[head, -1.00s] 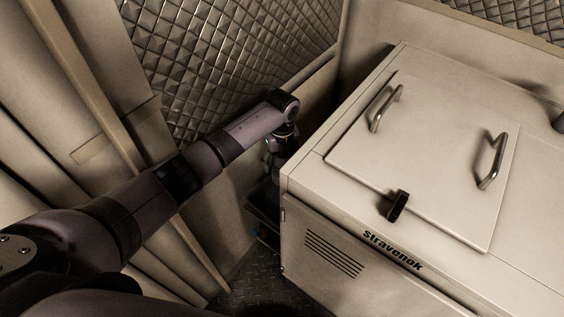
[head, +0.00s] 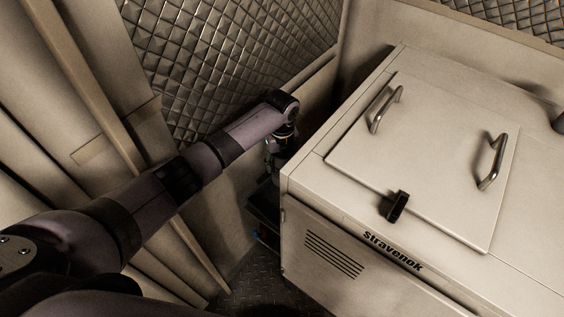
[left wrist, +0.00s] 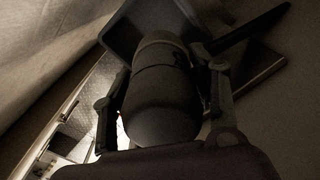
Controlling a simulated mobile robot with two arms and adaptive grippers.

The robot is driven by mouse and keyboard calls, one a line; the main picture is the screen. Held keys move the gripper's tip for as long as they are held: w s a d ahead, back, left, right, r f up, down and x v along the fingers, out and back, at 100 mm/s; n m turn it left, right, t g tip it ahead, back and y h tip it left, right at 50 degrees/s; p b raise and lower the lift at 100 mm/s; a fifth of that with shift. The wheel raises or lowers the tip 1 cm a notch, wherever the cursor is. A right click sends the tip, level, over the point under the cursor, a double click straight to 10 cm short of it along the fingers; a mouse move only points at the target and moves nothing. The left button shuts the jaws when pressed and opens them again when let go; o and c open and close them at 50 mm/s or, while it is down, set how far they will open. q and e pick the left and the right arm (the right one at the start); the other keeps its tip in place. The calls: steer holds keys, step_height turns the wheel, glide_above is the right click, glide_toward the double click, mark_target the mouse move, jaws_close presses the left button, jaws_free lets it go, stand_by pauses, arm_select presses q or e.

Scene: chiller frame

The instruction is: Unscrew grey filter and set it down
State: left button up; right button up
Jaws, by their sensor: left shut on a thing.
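The filter (left wrist: 163,98) is a dark grey rounded cylinder with a band around it, in the middle of the left wrist view. My left gripper (left wrist: 164,72) is shut on it, with one finger on each side. Whether the filter is still attached to anything cannot be told. In the head view my left gripper hangs down in the dark gap left of the white cabinet (head: 335,220), and the filter cannot be made out there. My right gripper is not in view.
A grey open container (left wrist: 120,32) with a raised rim lies behind the filter in the left wrist view. A dark bar (left wrist: 252,28) is at the right. In the head view, a quilted wall (head: 215,60) stands close behind my left arm. The gap is narrow.

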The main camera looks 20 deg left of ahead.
arm_select(q)
steer(key=shift+d+r+n+p, duration=0.1)
steer(key=shift+n+p, duration=0.5)
steer(key=shift+n, duration=0.1)
steer(key=n+p, duration=0.1)
steer(key=n, duration=0.1)
steer(key=n+p, duration=0.2)
steer(key=n, duration=0.1)
steer(key=shift+s+n, duration=0.2)
steer(key=shift+n, duration=0.1)
steer(key=n+p, duration=0.2)
steer(key=n, duration=0.3)
steer(key=shift+s+n, duration=0.1)
steer(key=shift+n, duration=0.2)
steer(key=shift+f+n+p, duration=0.2)
steer(key=shift+n+p, duration=0.3)
steer(key=shift+n, duration=0.7)
steer(key=o, duration=1.2)
